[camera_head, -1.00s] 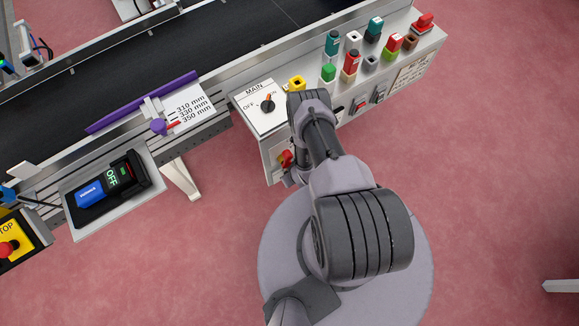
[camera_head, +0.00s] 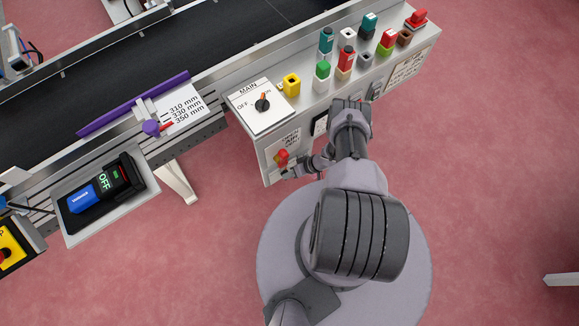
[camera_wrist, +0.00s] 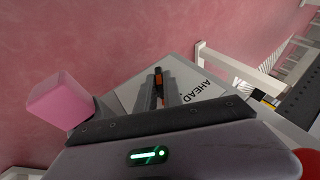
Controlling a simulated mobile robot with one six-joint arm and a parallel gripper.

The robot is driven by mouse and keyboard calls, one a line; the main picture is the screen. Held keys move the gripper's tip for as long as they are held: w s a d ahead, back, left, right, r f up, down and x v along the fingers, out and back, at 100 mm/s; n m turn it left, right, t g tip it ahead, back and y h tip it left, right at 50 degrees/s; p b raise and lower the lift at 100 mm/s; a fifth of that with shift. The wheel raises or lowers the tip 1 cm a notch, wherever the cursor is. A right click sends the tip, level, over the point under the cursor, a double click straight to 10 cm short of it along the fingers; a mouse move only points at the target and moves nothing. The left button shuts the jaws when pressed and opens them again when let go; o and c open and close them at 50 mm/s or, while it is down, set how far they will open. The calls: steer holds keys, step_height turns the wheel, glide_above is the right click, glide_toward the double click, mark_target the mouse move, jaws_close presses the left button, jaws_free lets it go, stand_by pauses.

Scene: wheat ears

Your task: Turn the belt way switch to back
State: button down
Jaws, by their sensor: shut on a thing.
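The belt way switch shows in the wrist view as a small knob (camera_wrist: 158,76), orange and dark, on a pale plate (camera_wrist: 204,76) with the word AHEAD. My gripper (camera_wrist: 160,84) is shut on this knob, with its two dark fingers on either side of it. In the head view my gripper (camera_head: 293,171) is low at the front face of the control box, beside a red and yellow part (camera_head: 281,157). The switch's knob cannot be made out clearly there, and a BACK label is not readable in either view.
An OFF display unit (camera_head: 105,185) is at left. In the wrist view a pink block (camera_wrist: 60,100) is at left. Pink floor is open in front.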

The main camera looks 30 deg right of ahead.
steer(key=shift+w+d, duration=0.15)
steer(key=c, duration=1.5)
jaws_free()
steer(key=p+v, duration=0.5)
steer(key=v, duration=1.2)
steer(key=shift+s+r, duration=0.15)
steer(key=shift+s, duration=0.05)
